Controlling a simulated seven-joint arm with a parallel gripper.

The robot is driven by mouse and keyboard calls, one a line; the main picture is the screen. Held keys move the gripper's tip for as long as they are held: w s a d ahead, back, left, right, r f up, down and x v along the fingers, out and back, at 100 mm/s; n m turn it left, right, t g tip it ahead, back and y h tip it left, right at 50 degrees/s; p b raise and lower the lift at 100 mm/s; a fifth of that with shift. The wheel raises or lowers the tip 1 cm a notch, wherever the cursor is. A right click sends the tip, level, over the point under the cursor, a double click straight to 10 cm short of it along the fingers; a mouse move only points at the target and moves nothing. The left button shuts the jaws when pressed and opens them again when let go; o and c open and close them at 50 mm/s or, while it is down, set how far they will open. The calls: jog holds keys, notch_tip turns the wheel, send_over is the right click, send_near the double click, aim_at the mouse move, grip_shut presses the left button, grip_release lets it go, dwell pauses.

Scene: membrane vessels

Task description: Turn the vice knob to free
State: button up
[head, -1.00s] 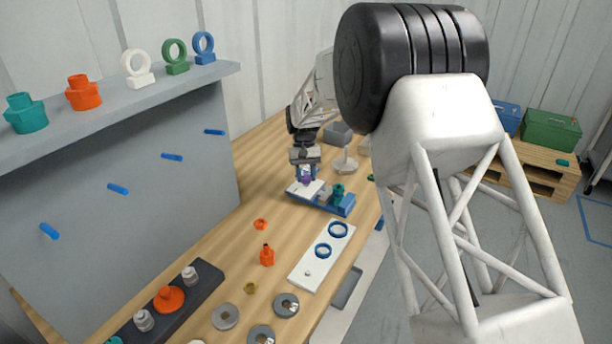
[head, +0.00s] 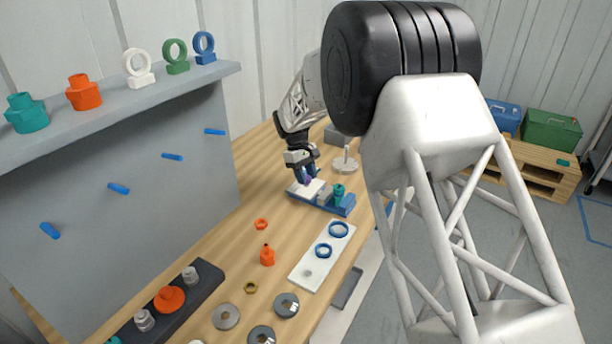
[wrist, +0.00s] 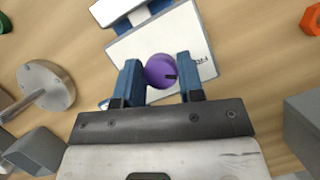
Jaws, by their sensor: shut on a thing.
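The vice (head: 325,203) is a blue base with a white plate on the wooden bench, and a teal fitting (head: 339,192) stands at its right end. The purple round knob (wrist: 160,70) sits over the white plate (wrist: 125,52) in the wrist view. A dark mark on the knob points right, towards dark lettering (wrist: 199,60) on the plate, which is partly legible and starts like "FR". My gripper (wrist: 160,80) is shut on the knob, with one blue finger on each side. In the head view my gripper (head: 307,176) largely hides the knob.
A round metal stand (head: 345,164) and a grey block (head: 338,134) are close behind the vice. A shelf panel (head: 140,190) rises at left.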

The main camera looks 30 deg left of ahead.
jog(key=o, duration=0.9)
jog(key=v, duration=0.7)
jog(key=shift+w+a+r, duration=0.1)
jog(key=shift+a+r, duration=0.05)
jog(key=shift+r, duration=0.25)
